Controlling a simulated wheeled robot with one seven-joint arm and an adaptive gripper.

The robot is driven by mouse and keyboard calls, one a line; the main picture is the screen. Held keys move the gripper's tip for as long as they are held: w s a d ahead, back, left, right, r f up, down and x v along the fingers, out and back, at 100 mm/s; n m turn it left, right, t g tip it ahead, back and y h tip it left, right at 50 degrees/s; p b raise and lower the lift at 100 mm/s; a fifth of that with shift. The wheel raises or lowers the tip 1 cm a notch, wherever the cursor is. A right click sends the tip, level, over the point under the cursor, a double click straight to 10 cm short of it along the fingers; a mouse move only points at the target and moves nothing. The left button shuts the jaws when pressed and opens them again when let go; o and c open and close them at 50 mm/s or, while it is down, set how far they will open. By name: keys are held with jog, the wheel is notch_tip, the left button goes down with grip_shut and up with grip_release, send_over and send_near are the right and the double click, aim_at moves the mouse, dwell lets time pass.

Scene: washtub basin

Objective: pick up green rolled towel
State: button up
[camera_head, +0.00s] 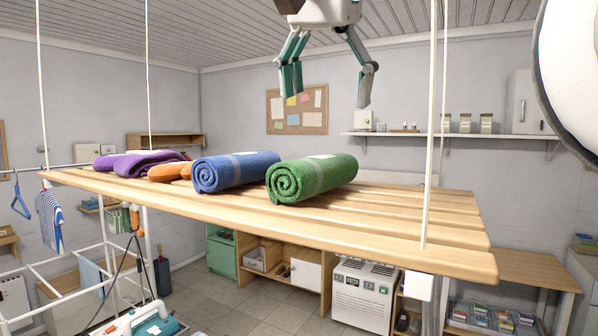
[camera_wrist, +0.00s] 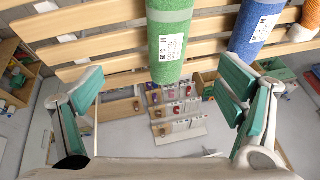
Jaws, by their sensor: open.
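The green rolled towel (camera_head: 312,178) lies on a hanging slatted wooden shelf (camera_head: 390,240), its spiral end facing the front left. In the wrist view the green towel (camera_wrist: 169,45) shows at the top centre with a white label, between and beyond the fingers. My gripper (camera_head: 328,92) is open and empty, above the shelf and the green towel in the head view. Its two fingers also show wide apart in the wrist view (camera_wrist: 160,108). The gripper is apart from the towel.
A blue rolled towel (camera_head: 235,171) lies close left of the green one. An orange towel (camera_head: 170,171) and purple towels (camera_head: 145,162) lie further left. Thin white suspension cords (camera_head: 430,130) hold the shelf. The shelf's right part is clear.

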aim_at(323, 155)
jog(key=x, duration=0.8)
jog(key=shift+w+f, duration=0.2)
jog(key=shift+w, duration=0.3)
jog(key=shift+w+p+x, duration=0.2)
jog(key=shift+p+x, duration=0.55)
jog(key=shift+x, duration=1.9)
jog(key=shift+a+r, duration=0.1)
jog(key=shift+r, duration=0.05)
jog(key=c, duration=1.3)
